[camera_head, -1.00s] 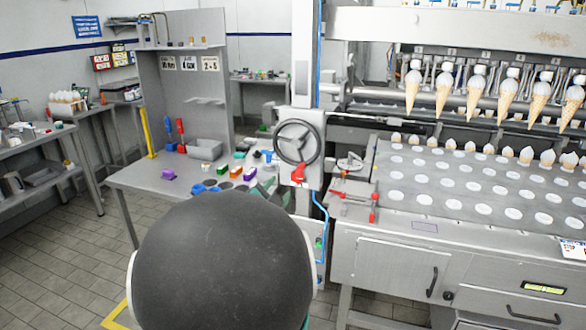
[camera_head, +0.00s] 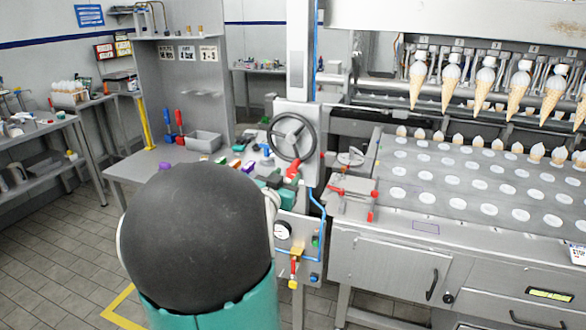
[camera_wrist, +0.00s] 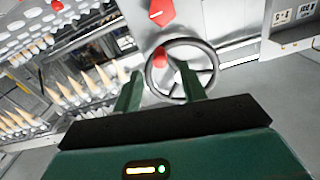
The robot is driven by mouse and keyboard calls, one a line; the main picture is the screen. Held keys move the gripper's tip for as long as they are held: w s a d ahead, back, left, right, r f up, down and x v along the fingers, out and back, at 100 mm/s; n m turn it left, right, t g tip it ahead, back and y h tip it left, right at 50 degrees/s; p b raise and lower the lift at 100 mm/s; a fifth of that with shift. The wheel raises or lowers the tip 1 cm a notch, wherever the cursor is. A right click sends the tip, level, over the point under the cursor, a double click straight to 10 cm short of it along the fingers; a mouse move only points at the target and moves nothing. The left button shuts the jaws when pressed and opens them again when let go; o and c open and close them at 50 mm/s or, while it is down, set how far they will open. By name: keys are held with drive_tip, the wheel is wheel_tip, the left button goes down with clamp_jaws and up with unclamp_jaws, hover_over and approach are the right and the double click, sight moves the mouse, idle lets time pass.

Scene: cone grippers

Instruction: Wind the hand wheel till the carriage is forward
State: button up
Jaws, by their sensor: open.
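The hand wheel (camera_head: 292,137) is a dark three-spoked ring on a pale post, left of the machine. In the wrist view the wheel (camera_wrist: 209,52) lies beyond my gripper (camera_wrist: 157,70). My gripper's two green fingers are apart. A red knob (camera_wrist: 160,57) at the wheel's rim shows between the fingertips; I cannot tell whether they touch it. In the head view, my round dark arm joint hides most of the gripper. The carriage seems to be the bar of grippers (camera_head: 483,62) with hanging cones (camera_head: 483,95), behind the holed plate (camera_head: 425,205).
A red pointer-shaped part (camera_wrist: 162,12) shows close to the wheel in the wrist view. Below the wheel are a gauge (camera_head: 282,230) and a yellow valve (camera_head: 296,252). A grey workbench (camera_head: 125,172) with small coloured parts stands left. Tiled floor (camera_head: 60,240) is open at lower left.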

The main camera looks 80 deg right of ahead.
sight(292, 168)
drive_tip(key=d, duration=0.5)
drive_tip(key=shift+s+d, duration=0.25)
drive_tip(key=shift+s, duration=0.05)
clamp_jaws()
